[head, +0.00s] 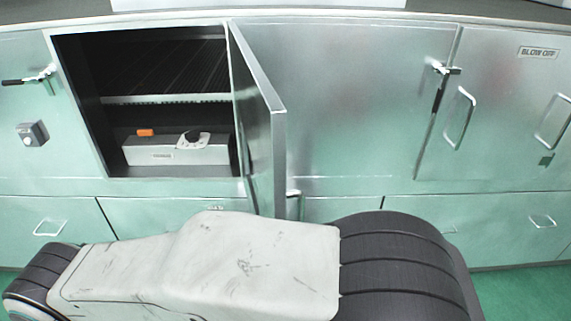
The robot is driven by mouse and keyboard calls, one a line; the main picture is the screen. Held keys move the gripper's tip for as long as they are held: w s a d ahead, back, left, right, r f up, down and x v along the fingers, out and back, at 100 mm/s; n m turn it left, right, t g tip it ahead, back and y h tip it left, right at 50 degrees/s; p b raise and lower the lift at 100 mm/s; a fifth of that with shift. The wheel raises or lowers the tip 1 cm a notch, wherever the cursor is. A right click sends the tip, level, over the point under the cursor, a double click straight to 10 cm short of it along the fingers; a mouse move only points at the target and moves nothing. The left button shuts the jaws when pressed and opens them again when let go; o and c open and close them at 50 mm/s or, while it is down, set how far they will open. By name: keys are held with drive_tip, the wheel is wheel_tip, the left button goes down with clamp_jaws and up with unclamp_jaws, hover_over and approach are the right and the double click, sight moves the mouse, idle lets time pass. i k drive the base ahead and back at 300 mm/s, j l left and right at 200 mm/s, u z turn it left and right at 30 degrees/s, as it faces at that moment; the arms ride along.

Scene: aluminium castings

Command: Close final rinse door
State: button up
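A metal cabinet door (258,115) stands open, swung out toward me from the right edge of its opening. No label that names it as the final rinse door shows. The opening (165,65) on its left is dark inside, with a slatted rack and a light-coloured box (177,152) bearing a dark knob and an orange piece. My gripper is not in view. Only parts of my own arm show across the bottom, in front of the door's lower area.
A closed panel marked BLOW OFF (538,52) with bar handles is at the right. A latch (36,76) and a small grey switch box (33,133) are at the left. Drawers with handles (50,228) run below. Green floor shows at the lower right.

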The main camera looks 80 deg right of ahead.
sight(262, 120)
drive_tip(key=k+l, duration=0.2)
drive_tip(key=k, duration=0.2)
drive_tip(key=k+l+z, duration=0.1)
drive_tip(key=k, duration=0.3)
drive_tip(key=k+l+z, duration=0.15)
drive_tip(key=l, duration=0.25)
drive_tip(key=l+z, duration=0.2)
drive_tip(key=l, duration=0.25)
drive_tip(key=i+l+z, duration=0.25)
drive_tip(key=k, duration=0.1)
